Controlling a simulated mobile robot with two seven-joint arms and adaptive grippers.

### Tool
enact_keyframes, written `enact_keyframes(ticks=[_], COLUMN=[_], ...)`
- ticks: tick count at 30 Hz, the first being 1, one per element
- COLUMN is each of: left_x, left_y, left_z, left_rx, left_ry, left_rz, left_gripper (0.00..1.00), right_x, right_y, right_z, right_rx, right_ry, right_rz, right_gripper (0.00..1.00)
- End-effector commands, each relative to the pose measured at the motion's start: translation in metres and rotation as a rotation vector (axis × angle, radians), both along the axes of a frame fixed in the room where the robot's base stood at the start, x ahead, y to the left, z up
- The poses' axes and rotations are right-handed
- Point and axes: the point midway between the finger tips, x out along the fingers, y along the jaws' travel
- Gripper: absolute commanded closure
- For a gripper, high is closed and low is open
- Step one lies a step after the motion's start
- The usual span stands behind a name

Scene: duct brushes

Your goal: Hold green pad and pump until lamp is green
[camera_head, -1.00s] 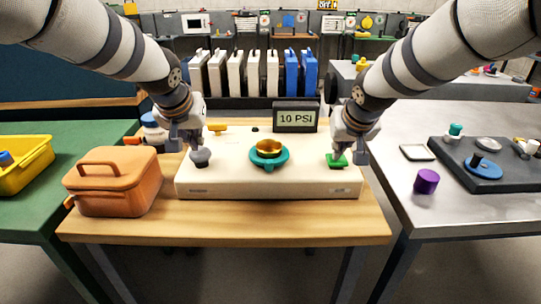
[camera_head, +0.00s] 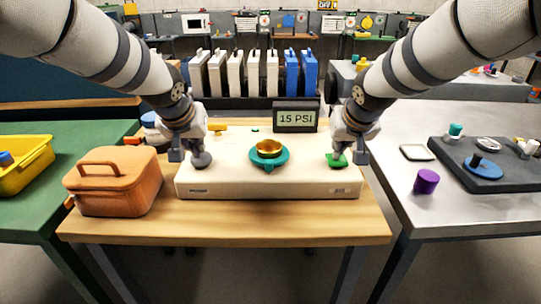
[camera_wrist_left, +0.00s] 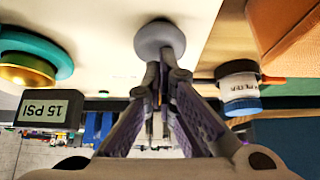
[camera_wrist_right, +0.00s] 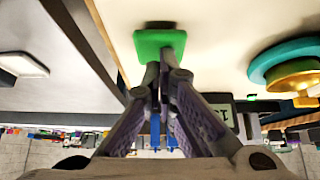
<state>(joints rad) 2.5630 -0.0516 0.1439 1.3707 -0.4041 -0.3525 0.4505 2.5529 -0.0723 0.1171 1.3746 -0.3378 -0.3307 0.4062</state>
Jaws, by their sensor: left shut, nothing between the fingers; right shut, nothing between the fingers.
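The cream box (camera_head: 230,180) on the wooden table carries a grey round knob (camera_head: 201,160), a green pad (camera_head: 337,161) and a small lamp (camera_head: 255,129), which is lit green. The display (camera_head: 296,116) reads 15 PSI. My left gripper (camera_head: 196,153) is shut at the grey knob, and its fingertips reach the knob in the left wrist view (camera_wrist_left: 162,68). My right gripper (camera_head: 340,153) is shut with its tips on the green pad, which also shows in the right wrist view (camera_wrist_right: 158,43). The fingertips partly hide both knob and pad.
A teal ring with a gold centre (camera_head: 268,151) sits mid-box between my grippers. An orange lidded container (camera_head: 115,182) stands close on the left.

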Motion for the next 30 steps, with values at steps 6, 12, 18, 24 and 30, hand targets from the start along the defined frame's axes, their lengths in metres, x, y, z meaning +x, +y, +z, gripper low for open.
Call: enact_keyframes(ticks=[6,12,18,24,30], left_x=[-0.001,-0.001,-0.001,-0.001,-0.001], left_y=[0.0,0.0,0.0,0.0,0.0], left_z=[-0.004,0.007,0.019,0.019,0.02], left_rx=[0.0,-0.001,-0.001,-0.001,-0.001], left_ry=[0.008,0.007,0.006,0.005,0.004], left_rz=[0.001,0.001,0.001,0.001,0.001], left_gripper=[1.0,1.0,1.0,1.0,1.0], right_x=[-0.001,0.0,0.0,0.0,0.0], right_y=[0.0,0.0,0.0,0.0,0.0], right_z=[-0.002,-0.003,-0.002,-0.002,-0.002], right_rx=[0.0,0.0,0.0,0.0,0.0], right_ry=[0.004,0.004,0.004,0.004,0.003], right_rz=[0.0,0.0,0.0,0.0,0.0], right_gripper=[1.0,1.0,1.0,1.0,1.0])
